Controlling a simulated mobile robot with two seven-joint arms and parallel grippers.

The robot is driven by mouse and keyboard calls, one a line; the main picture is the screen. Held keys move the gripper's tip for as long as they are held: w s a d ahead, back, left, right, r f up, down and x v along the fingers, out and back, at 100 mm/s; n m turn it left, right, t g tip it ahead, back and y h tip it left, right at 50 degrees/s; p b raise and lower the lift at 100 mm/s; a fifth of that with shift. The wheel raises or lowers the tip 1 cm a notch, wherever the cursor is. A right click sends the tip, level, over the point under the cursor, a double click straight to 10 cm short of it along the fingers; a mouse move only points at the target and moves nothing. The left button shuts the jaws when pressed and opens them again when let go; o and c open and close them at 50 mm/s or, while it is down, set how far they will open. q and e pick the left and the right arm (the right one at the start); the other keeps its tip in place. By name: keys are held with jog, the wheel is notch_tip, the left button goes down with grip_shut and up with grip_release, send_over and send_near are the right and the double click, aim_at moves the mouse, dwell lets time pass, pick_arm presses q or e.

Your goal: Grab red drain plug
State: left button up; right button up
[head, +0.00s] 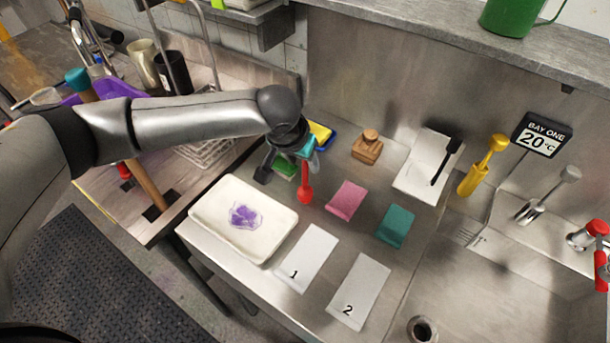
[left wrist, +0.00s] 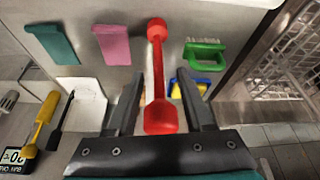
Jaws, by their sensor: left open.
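The red drain plug (head: 305,187) is on the steel counter, right of the white tray. It has a thin stem with a thicker part at each end. In the left wrist view the red drain plug (left wrist: 158,84) lies lengthwise between the fingers, with its far end beyond the tips. My left gripper (head: 289,168) is open above the counter at the plug. In the left wrist view the left gripper (left wrist: 159,74) has a finger on each side of the plug, with visible gaps. The head view hides the plug's upper end. My right gripper is not in view.
A white tray (head: 206,213) with a purple patch is at the left. Pink (head: 346,200) and teal (head: 396,226) pieces lie right of the plug. A green-handled brush (left wrist: 204,55) is close by.

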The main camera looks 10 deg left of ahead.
aim_at(304, 165)
pick_arm(q)
jog(key=shift+x, duration=1.6)
grip_shut()
